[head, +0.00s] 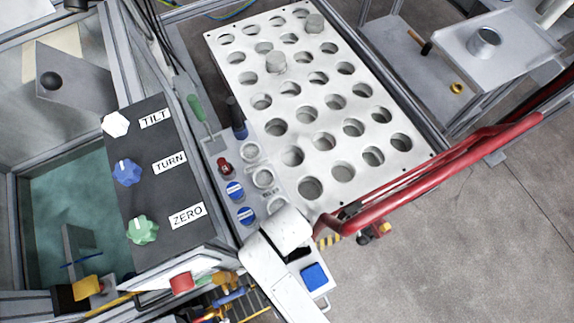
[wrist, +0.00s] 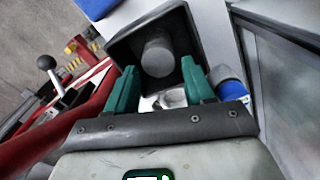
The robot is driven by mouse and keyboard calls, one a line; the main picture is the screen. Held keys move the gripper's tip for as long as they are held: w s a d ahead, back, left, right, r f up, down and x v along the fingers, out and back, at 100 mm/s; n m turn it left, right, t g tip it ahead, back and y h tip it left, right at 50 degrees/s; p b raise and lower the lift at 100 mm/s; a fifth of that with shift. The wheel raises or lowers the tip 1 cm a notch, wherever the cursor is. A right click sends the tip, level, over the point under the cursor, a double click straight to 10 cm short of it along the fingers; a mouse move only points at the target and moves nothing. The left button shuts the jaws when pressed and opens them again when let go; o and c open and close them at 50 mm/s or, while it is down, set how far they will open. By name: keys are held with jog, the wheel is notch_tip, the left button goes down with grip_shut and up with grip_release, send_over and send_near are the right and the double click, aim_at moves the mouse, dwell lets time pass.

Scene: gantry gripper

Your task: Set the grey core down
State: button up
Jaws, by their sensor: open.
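A grey core (wrist: 158,52), a plain cylinder, is inside a dark square-walled box (wrist: 122,48) in the wrist view. My gripper (wrist: 160,84) has two green fingers spread apart at the near side of that box. The core lies beyond the fingertips, with nothing seen between the fingers holding it. In the head view my white arm covers the gripper and most of this spot, so the core there is hidden. Two other grey cylinders, one (head: 276,62) and another (head: 314,22), stand in the holes of a white perforated plate (head: 305,160).
A red rail (head: 430,175) runs along the plate's right side and close to my arm. A panel with TILT, TURN and ZERO knobs (head: 155,175) stands at the left. Blue-capped items (head: 235,190) lie between. A side cart (head: 470,65) holds a metal cup (head: 484,40).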

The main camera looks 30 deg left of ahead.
notch_tip(320, 180, up, 7)
dwell(0.3)
